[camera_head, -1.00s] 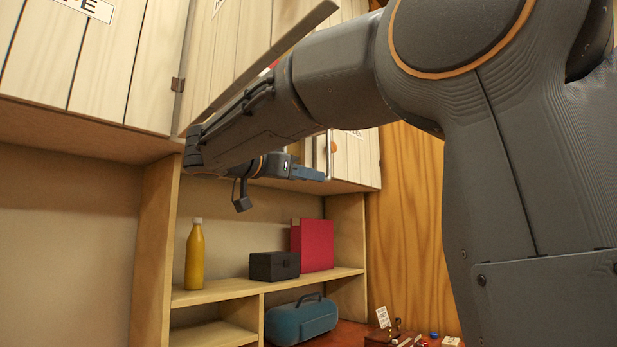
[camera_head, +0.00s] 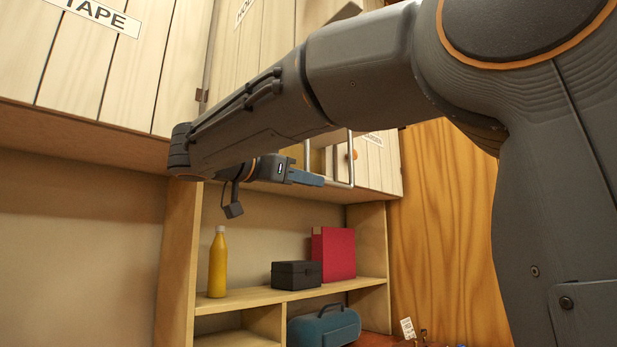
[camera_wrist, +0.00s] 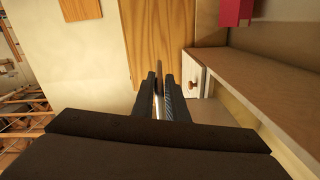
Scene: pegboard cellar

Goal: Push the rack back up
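A thin U-shaped metal bar (camera_head: 351,160), likely the rack's handle, hangs below the wall cabinets at the right in the head view. The rest of the rack is hidden behind my arm and the cabinet. My gripper (camera_head: 318,181) points right, its blue fingers at the bar's lower left part. In the wrist view, my gripper's fingers (camera_wrist: 160,92) stand close together with a narrow gap. A thin rod-like shape shows between them. I cannot tell whether they grip it.
Wall cabinets (camera_head: 120,60) hang above a shelf unit (camera_head: 180,270). On its shelf stand a yellow bottle (camera_head: 218,265), a black box (camera_head: 297,275) and a red binder (camera_head: 335,254). A blue case (camera_head: 325,326) lies below. An opened cabinet door's edge shows above my arm.

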